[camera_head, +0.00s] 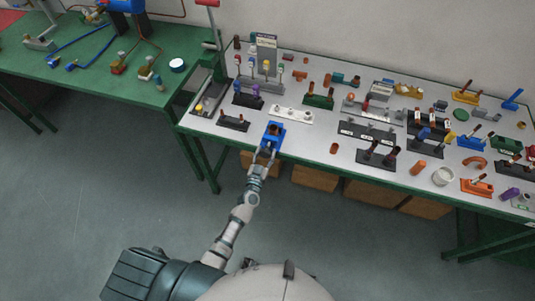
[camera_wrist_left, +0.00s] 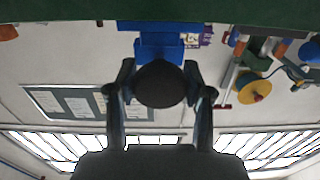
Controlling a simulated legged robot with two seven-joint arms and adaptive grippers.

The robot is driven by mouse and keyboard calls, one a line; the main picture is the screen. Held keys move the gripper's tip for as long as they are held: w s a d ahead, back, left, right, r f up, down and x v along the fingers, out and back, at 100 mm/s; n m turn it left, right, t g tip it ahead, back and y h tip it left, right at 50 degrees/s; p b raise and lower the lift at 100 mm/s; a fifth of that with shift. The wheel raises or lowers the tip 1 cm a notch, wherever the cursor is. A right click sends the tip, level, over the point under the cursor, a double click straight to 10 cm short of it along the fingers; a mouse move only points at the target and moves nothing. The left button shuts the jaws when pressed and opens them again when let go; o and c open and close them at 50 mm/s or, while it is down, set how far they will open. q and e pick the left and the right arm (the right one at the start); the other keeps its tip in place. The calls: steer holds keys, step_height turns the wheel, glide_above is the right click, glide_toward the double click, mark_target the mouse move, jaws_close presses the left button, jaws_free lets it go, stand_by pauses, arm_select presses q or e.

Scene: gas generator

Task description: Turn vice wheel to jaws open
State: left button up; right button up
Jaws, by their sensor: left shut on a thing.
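The blue vice (camera_head: 274,133) sits at the front edge of the grey-white workbench top. In the left wrist view, which looks upside down, the blue vice body (camera_wrist_left: 160,42) hangs from the top with its round dark wheel (camera_wrist_left: 160,84) facing the camera. My left gripper (camera_head: 265,155) reaches up to the vice from the front. In the left wrist view its two fingers (camera_wrist_left: 160,70) are on either side of the wheel, shut on it. How far the vice jaws are apart is too small to tell. My right gripper does not show.
The workbench (camera_head: 310,142) carries many parts. A small black stand (camera_head: 233,120) is left of the vice, and a white plate (camera_head: 291,114) is behind it. An orange-brown cylinder (camera_head: 334,148) stands to the right. A green table (camera_head: 95,85) is at the left. The floor in front is clear.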

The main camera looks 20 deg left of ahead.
arm_select(q)
steer(key=shift+d, duration=0.3)
steer(key=shift+a, duration=0.2)
steer(key=shift+a+f, duration=0.1)
steer(key=shift+a, duration=0.25)
steer(key=shift+d, duration=0.35)
steer(key=shift+a, duration=0.1)
steer(key=o, duration=1.2)
steer(key=shift+c, duration=0.2)
steer(key=shift+s, duration=0.15)
steer(key=s, duration=1.1)
steer(key=shift+s+a, duration=0.2)
steer(key=shift+s, duration=0.1)
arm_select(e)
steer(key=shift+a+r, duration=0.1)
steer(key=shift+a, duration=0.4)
